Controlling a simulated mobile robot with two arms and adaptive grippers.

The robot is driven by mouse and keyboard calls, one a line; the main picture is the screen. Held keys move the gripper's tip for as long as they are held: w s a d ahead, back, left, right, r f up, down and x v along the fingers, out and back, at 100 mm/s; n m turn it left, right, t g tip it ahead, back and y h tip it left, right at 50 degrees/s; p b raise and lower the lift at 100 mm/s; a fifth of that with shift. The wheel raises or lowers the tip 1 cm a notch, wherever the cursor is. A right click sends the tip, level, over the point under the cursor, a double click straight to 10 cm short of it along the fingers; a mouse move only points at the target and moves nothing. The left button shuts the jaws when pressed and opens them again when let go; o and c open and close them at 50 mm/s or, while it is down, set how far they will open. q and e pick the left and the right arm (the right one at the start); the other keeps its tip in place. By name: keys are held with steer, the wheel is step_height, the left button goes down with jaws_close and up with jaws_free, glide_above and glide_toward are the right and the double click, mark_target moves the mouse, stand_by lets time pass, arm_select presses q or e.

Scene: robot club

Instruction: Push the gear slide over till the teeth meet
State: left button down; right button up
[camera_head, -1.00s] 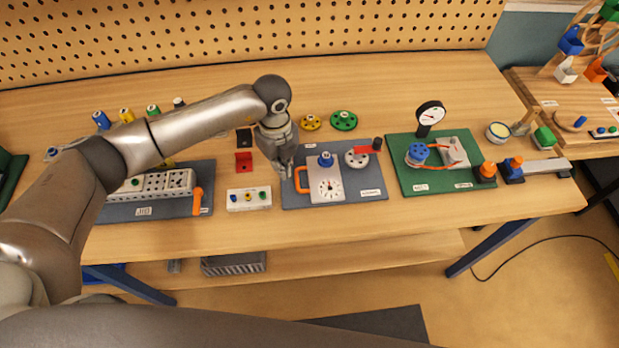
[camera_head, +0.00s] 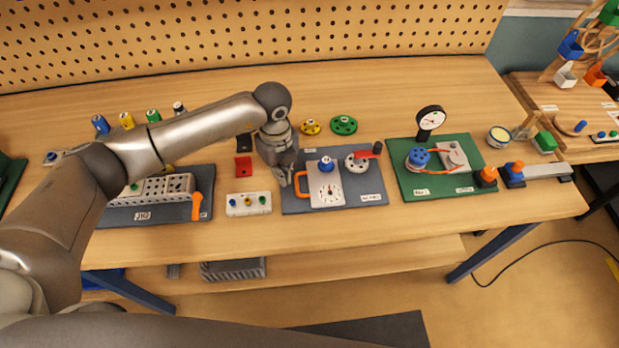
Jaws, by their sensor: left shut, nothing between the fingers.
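The gear slide appears to be the pale plate (camera_head: 319,172) on a grey board (camera_head: 370,189), with a blue knob (camera_head: 326,163), a white toothed-looking dial and an orange handle (camera_head: 300,182) on its left side. A grey wheel (camera_head: 354,164) with a red crank arm (camera_head: 364,155) stands just right of the plate. Whether teeth touch is too small to tell. My left gripper (camera_head: 284,181) is shut and empty, pointing down at the board's left edge, just left of the orange handle. Contact with the handle cannot be made out. My right gripper is not in view.
A white box with coloured buttons (camera_head: 249,204) lies left of the board. A red block (camera_head: 243,168) is behind it. Yellow (camera_head: 310,127) and green (camera_head: 344,125) gears lie behind the board. A green board (camera_head: 468,184) with a gauge stands to the right.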

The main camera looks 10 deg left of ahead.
mark_target(311, 183)
arm_select(q)
steer(key=shift+f, duration=0.1)
stand_by(0.4)
steer(key=shift+f+b, duration=1.15)
steer(key=shift+f, duration=0.25)
steer(key=shift+d, duration=0.15)
steer(key=shift+w+d+b, duration=0.3)
steer(key=shift+d+b, duration=0.05)
steer(key=shift+d, duration=0.6)
steer(key=shift+w+d+b, duration=0.3)
steer(key=shift+d+b, duration=0.1)
steer(key=shift+d, duration=0.5)
steer(key=shift+w+d+b, duration=0.3)
steer(key=shift+d+b, duration=0.05)
steer(key=shift+d, duration=0.6)
steer(key=shift+d, duration=0.1)
steer(key=shift+w+d, duration=0.1)
steer(key=shift+d, duration=0.3)
